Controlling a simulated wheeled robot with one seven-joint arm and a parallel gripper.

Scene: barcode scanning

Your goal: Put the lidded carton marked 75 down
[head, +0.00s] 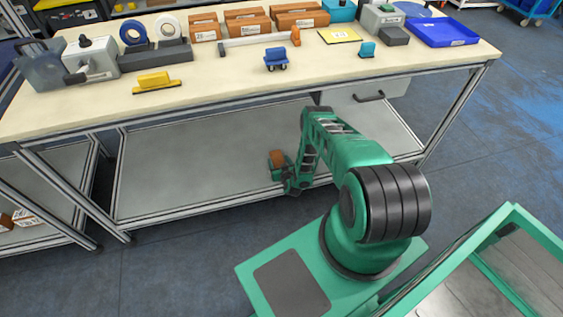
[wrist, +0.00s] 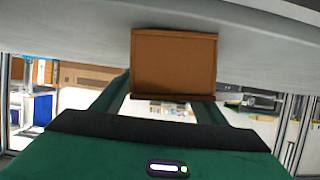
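A brown carton (head: 277,157) is at the end of my arm in the head view, small and low by the workbench's grey lower shelf (head: 200,178). In the wrist view the carton (wrist: 174,62) fills the upper middle, its plain brown face towards the camera. My gripper (head: 279,167) has its green fingers on either side of the carton and appears shut on it. No number shows on the visible faces, and I cannot tell whether the carton touches the shelf.
The wooden workbench top (head: 210,85) above carries several brown cartons (head: 250,26), a yellow-handled tool (head: 155,81), a blue stamp-like item (head: 275,58) and a blue tray (head: 442,32). A drawer (head: 365,92) hangs under its right side. The lower shelf looks bare to the left.

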